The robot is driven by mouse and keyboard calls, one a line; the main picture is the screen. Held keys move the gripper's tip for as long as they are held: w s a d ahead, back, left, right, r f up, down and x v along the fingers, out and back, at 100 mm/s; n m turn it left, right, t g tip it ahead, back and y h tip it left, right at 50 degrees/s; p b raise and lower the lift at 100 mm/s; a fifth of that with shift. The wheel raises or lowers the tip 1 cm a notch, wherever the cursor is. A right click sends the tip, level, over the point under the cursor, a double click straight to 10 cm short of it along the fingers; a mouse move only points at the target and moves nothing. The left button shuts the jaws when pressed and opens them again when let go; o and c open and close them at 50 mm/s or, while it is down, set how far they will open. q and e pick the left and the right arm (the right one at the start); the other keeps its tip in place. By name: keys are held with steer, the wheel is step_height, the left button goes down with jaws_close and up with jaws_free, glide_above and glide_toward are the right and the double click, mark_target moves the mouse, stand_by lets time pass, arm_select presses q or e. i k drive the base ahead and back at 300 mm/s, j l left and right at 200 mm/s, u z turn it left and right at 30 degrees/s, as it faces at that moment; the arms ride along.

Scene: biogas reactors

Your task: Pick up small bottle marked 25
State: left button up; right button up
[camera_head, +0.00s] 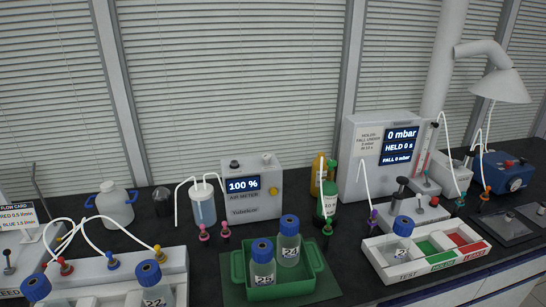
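Two small clear bottles with blue caps stand upright in a green tray (315,263) at the front middle of the bench. The front-left bottle (263,270) has a dark number on its label that looks like 25. The back-right bottle (289,252) also has a two-digit number, too small to read for sure. Neither of my grippers is in the picture, so nothing is seen touching the bottles.
A white rack (100,275) at front left holds blue-capped bottles, one marked about 22. A white tray (385,270) at right holds a blue-capped bottle (401,238) over TEST. An air meter (252,190) and a pressure box (375,155) stand behind.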

mark_target(260, 275)
steer(key=u, duration=0.9)
steer(key=l+u, duration=0.2)
steer(key=u, duration=0.2)
steer(key=l+u, duration=0.15)
steer(key=u, duration=0.25)
steer(key=l+u, duration=0.2)
steer(key=u, duration=0.2)
steer(key=k+l+u, duration=0.15)
steer(key=u, duration=0.25)
steer(key=l+u, duration=0.1)
steer(key=u, duration=0.35)
steer(key=k+l, duration=0.55)
steer(key=k, duration=0.05)
